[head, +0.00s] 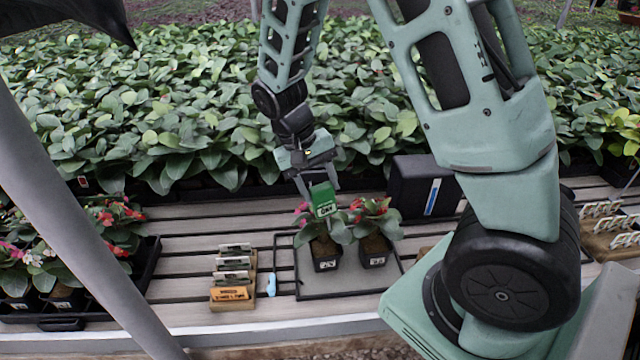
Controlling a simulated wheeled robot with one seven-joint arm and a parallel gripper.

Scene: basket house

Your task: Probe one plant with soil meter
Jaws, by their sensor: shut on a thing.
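My gripper (319,186) points down and is shut on the green soil meter (323,200), which has a white label on its lower front. The meter is upright, above the left of two potted plants in the middle of the bench. This left plant (326,258) has a small black labelled pot, green leaves and a pink flower. The meter's probe is thin and partly lost among the leaves; I cannot tell whether its tip is in the soil. The right plant (374,250) stands close beside it, with red flowers and a similar pot. Both stand on a grey framed tray (345,284).
A wooden holder with labelled blocks (233,285) and a small light-blue object (271,285) lie left of the tray. A black box (422,187) stands behind right. A black tray of flowering plants (152,262) is at left. Bare slats (190,240) show between. Dense foliage fills the back.

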